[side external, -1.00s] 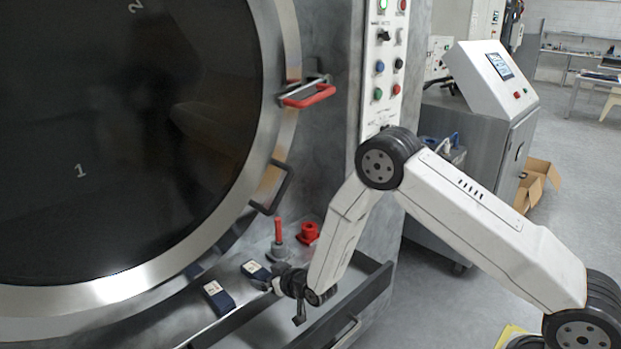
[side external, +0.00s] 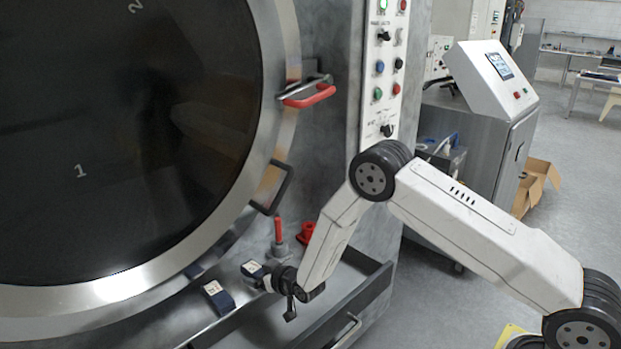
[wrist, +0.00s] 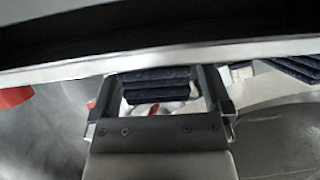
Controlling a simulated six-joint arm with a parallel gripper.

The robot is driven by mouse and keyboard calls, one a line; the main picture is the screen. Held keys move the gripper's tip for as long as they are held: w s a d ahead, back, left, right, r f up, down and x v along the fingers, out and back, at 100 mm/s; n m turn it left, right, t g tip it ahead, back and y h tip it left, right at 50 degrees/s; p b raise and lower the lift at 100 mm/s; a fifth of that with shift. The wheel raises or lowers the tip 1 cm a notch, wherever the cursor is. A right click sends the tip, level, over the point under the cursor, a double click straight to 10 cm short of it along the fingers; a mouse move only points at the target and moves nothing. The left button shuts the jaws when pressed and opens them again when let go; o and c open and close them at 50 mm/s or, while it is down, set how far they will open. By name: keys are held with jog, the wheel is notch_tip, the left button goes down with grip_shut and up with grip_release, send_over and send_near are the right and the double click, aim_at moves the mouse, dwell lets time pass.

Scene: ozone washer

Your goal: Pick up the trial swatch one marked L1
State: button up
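Two dark navy folded swatches with white labels lie on the ledge below the big round door in the side view: a nearer one (side external: 218,298) and a farther one (side external: 252,269). The label marks are too small to read, so I cannot tell which is L1. My gripper (side external: 268,281) is low at the right side of the farther swatch. In the wrist view my gripper (wrist: 160,88) has its fingers apart, with a layered dark swatch (wrist: 160,80) between them. Small gaps seem to show on both sides. Another dark swatch (wrist: 298,66) is at the upper right.
A grey-based post with a red handle (side external: 279,233) and a red knob-like fitting (side external: 307,233) stand just behind my gripper. The round door's metal rim (side external: 268,120) and black handle (side external: 276,188) are close above. An open drawer-like tray (side external: 372,293) lies below right.

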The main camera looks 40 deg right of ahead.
grip_shut()
jog(key=shift+r, duration=0.15)
jog(key=shift+r, duration=0.75)
jog(key=s+d+r, duration=0.1)
jog(key=s+r, duration=1)
jog(key=s, duration=0.3)
jog(key=shift+r, duration=0.15)
